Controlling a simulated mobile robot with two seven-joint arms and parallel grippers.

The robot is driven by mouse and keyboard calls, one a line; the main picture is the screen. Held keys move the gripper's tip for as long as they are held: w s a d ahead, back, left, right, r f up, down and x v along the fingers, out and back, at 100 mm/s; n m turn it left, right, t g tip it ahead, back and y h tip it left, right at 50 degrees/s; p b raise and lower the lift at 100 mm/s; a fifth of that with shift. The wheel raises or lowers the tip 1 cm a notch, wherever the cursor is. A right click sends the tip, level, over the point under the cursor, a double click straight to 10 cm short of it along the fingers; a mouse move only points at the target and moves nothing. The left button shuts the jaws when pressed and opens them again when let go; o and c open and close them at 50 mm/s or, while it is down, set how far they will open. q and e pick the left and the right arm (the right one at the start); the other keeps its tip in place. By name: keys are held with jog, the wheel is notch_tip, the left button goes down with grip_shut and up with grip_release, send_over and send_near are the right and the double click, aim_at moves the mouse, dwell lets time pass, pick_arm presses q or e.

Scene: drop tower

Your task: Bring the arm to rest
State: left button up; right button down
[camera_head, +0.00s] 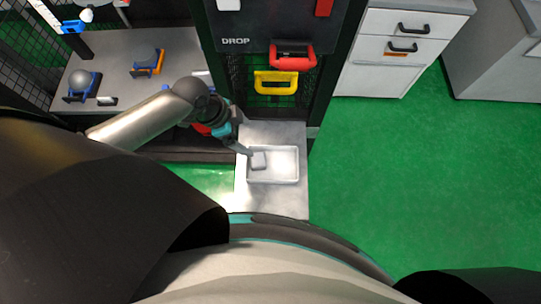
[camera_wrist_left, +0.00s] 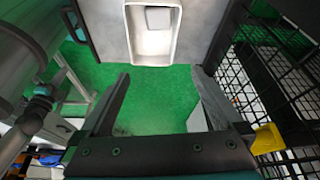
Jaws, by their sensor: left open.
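My left arm (camera_head: 135,122) reaches in from the left, and its left gripper (camera_head: 246,150) is near the left edge of a white tray (camera_head: 284,166). In the left wrist view the same gripper (camera_wrist_left: 161,76) has its two fingers spread wide with nothing between them. The tray (camera_wrist_left: 152,47) lies beyond the fingertips there. A small pale block (camera_head: 259,161) lies in the left part of the tray, and it also shows in the wrist view (camera_wrist_left: 159,18). My right gripper is not in either view.
The tray rests on a grey stand (camera_head: 270,204). Behind it is the drop tower with a red handle (camera_head: 292,62) and a yellow handle (camera_head: 275,92). A grey table (camera_head: 120,70) with grey balls on holders is at left. A white drawer cabinet (camera_head: 385,70) stands behind right. Green floor at right is clear.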

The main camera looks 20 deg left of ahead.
pick_arm(q)
jog(key=shift+v, duration=1.5)
jog(key=shift+f, duration=0.1)
jog(key=s+a+f+n+y+b, duration=0.1)
jog(key=s+a+f+n, duration=0.15)
jog(key=f, duration=0.45)
jog(key=s+a+f+n+t+y, duration=0.1)
jog(key=s+a+f+n, duration=0.15)
jog(key=f, duration=0.45)
jog(key=s+a+f+n+y+b, duration=0.1)
jog(key=s+a+f+n, duration=0.15)
jog(key=f, duration=0.35)
jog(key=s+d+f+n+g, duration=0.1)
jog(key=s+d+f, duration=0.2)
jog(key=s, duration=0.6)
jog(key=s+d+f+n+y+b, duration=0.1)
jog(key=s+d+f+n, duration=0.1)
jog(key=s+f, duration=0.5)
jog(key=s, duration=0.3)
jog(key=shift+s+d+f+g, duration=0.15)
jog(key=shift+d+f+g, duration=0.2)
jog(key=shift+g, duration=0.05)
jog(key=shift+c, duration=0.2)
